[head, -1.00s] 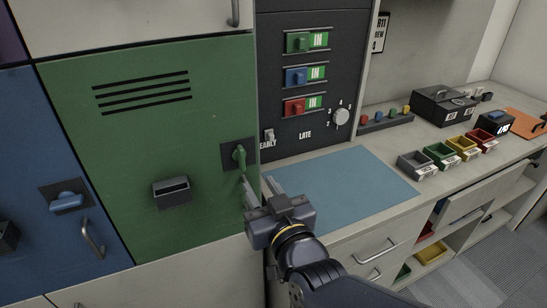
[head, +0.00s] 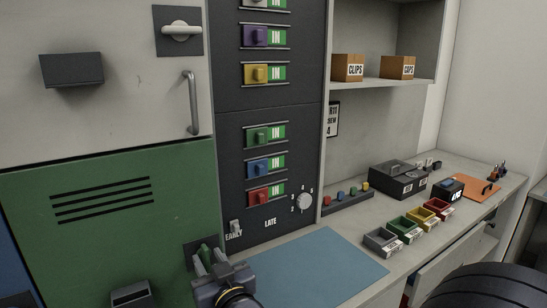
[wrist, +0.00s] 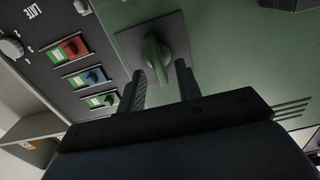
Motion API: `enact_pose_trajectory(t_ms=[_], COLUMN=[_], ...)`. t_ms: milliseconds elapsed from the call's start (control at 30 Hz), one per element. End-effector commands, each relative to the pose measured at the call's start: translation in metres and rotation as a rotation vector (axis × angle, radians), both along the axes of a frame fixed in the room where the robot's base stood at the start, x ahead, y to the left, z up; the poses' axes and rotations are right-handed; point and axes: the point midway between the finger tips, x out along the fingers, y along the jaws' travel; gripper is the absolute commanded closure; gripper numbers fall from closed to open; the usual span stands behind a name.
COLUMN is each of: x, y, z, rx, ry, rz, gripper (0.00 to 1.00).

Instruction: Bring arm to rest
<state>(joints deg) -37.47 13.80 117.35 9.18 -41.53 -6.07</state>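My gripper (head: 209,263) is low in the head view, in front of the green locker door (head: 110,205). A green turn handle (wrist: 157,54) on a dark square plate shows just beyond the fingertips, roughly upright. The same handle (head: 206,253) is partly hidden by my gripper in the head view. I cannot tell whether a finger touches it.
A dark panel (head: 268,115) with coloured sliders marked IN, a dial (head: 304,201) and an EARLY/LATE switch (head: 234,229) stands to the right. A blue mat (head: 320,265) lies on the counter, clear. Small bins and a black box (head: 398,180) stand farther right.

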Motion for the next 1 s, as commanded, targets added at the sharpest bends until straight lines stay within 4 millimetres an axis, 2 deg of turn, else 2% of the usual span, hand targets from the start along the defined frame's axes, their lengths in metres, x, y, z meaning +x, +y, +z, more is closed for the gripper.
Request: enact_pose_trajectory(t_ms=[200,667,767,1000], x=[0.011,0.009,0.005,-0.021], y=[0.007,0.005,0.003,-0.012], z=[0.0,-0.001,-0.001,-0.001], rx=[-0.001,-0.005,0.002,0.002], ry=[-0.001,-0.003,-0.001,0.0], rz=[0.0,0.0,0.0,0.001], gripper=[0.67,0.67,0.67,0.67])
